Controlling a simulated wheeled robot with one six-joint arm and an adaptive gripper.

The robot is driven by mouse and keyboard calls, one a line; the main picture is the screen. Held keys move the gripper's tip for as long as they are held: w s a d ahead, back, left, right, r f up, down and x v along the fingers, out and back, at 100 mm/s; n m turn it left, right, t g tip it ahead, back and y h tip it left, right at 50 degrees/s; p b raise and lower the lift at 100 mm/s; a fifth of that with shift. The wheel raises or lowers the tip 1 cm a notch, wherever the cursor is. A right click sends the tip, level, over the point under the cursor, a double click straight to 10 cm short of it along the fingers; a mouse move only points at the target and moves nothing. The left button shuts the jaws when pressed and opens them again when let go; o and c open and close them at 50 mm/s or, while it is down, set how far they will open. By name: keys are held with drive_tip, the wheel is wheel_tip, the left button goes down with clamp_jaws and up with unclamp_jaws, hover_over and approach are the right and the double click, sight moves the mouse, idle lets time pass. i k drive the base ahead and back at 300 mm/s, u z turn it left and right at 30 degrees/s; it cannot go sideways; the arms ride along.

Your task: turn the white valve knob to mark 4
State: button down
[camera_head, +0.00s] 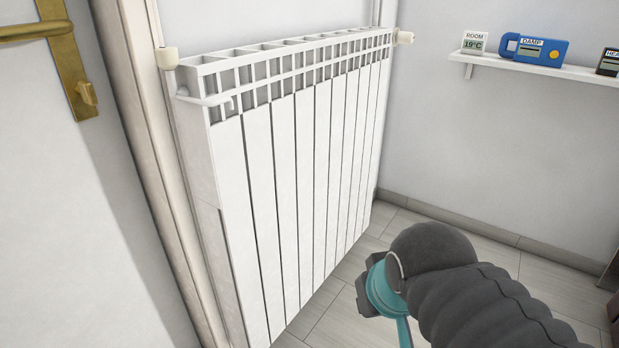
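A white radiator (290,170) stands against the wall in the head view. An off-white knob (168,58) sits at its upper left corner, and a smaller off-white knob (404,37) sticks out at its far upper right end. I cannot tell which is the valve knob, and no marks can be read on either. My gripper (366,290) is at the lower right, in front of the radiator and well below both knobs, apart from them. Its fingers are mostly hidden behind the teal and dark wrist, so its opening cannot be told.
A door with a brass handle (45,30) is at the left. Tiled floor (470,255) lies below.

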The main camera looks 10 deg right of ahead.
sight(402, 37)
drive_tip(key=z, duration=0.2)
drive_tip(key=k, duration=0.3)
drive_tip(key=z, duration=3.4)
drive_tip(key=i, duration=0.1)
drive_tip(key=u, duration=2)
drive_tip(key=i, duration=0.9)
drive_tip(key=u, duration=1)
drive_tip(key=i, duration=0.75)
drive_tip(key=u, duration=0.85)
